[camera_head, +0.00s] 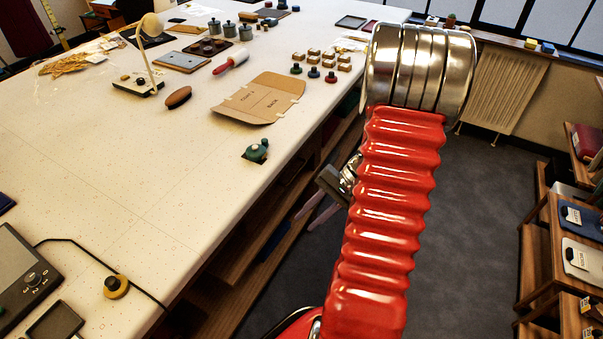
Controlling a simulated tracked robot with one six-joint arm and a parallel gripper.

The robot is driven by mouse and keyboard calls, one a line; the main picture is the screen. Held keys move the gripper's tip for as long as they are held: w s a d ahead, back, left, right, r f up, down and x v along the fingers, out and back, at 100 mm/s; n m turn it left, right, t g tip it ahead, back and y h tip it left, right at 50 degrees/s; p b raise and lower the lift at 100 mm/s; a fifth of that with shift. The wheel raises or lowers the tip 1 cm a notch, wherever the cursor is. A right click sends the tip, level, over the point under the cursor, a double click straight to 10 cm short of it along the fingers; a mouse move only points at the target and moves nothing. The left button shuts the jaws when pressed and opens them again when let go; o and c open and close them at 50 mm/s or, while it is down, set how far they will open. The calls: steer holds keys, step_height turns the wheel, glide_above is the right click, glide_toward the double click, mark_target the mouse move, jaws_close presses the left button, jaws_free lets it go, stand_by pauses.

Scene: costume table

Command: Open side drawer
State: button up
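The long white table (185,165) fills the left and middle. Under its right edge is a wooden structure with shelf-like boards (235,262) and dark gaps. I cannot tell which part is the side drawer, or whether it is open; my red arm hides some of this side. My gripper (311,213) is beside the table's right side, below the top, partly behind my arm. Its two pale pinkish fingers point down-left toward the boards and appear apart, with nothing seen between them. I cannot tell whether they touch anything.
A brown paper pattern (260,98), a green pincushion-like object (257,151) and a brush (178,97) lie on the table. Dark floor (470,215) is clear right of my arm. A wooden shelf unit (560,255) stands far right, and a radiator (500,92) at the back.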

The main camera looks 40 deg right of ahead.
steer(key=w+d+f+m+t, duration=0.3)
steer(key=d+f+t, duration=0.35)
steer(key=d, duration=0.25)
steer(key=w+d+r+n+t+h, duration=0.1)
steer(key=w+d+t+h, duration=0.1)
steer(key=d, duration=0.7)
steer(key=w+t, duration=0.1)
steer(key=t, duration=0.1)
steer(key=shift+w+d+r+n+t, duration=0.25)
steer(key=shift+d+r+n+t, duration=0.1)
steer(key=shift+d+n, duration=0.05)
steer(key=shift+w, duration=0.15)
steer(key=x, duration=1.3)
steer(key=shift+w, duration=0.3)
steer(key=shift+a, duration=0.1)
steer(key=shift+c, duration=0.2)
jaws_close()
steer(key=shift+f, duration=0.1)
